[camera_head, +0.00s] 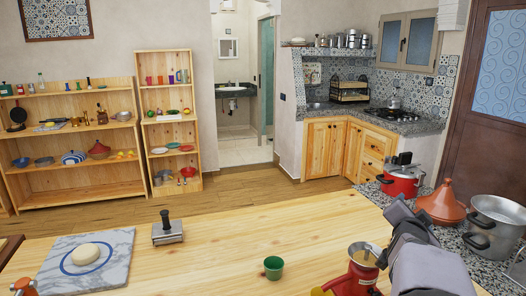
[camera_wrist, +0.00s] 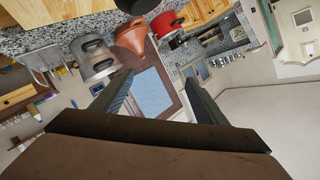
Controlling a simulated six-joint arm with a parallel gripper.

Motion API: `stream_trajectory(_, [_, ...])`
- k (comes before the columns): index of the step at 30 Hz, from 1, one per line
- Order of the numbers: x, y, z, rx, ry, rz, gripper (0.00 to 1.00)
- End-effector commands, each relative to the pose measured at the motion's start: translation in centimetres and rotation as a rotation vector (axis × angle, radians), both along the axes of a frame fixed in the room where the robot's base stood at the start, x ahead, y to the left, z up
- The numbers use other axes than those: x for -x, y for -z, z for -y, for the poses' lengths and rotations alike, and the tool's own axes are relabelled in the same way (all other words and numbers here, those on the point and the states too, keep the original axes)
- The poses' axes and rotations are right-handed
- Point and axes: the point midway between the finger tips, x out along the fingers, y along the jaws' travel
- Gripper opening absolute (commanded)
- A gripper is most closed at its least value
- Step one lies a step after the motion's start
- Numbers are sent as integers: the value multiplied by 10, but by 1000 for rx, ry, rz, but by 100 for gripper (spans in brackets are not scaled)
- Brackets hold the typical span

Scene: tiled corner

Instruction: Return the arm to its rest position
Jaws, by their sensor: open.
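My gripper (camera_wrist: 159,77) is open in the wrist view, its two dark fingers spread apart with nothing between them. The wrist view is tilted, with the counter along its top. In the head view my grey arm (camera_head: 428,262) is at the lower right, above the wooden table (camera_head: 210,265) and near the stone counter. It hides part of the table's right end and of a red grinder (camera_head: 356,275) with a brass top.
A green cup (camera_head: 273,268), a metal press (camera_head: 167,232) and a marble board (camera_head: 115,262) with dough (camera_head: 85,254) are on the table. A red pot (camera_head: 400,183), a clay tagine (camera_head: 441,206) and a steel pot (camera_head: 492,226) stand on the counter. The table's middle is mostly clear.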

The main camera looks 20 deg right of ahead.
Motion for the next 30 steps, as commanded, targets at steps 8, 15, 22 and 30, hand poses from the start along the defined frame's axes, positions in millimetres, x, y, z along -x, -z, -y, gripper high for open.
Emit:
stream_trajectory(8, [-32, -1, -75, -85, -141, -49, 67])
stream_trajectory(15, [-40, 30, -156, 70, -383, -295, 67])
stream_trajectory(22, [-30, 85, -250, 179, -682, -566, 67])
stream_trajectory(30, [38, 181, -360, -20, -1019, -948, 67])
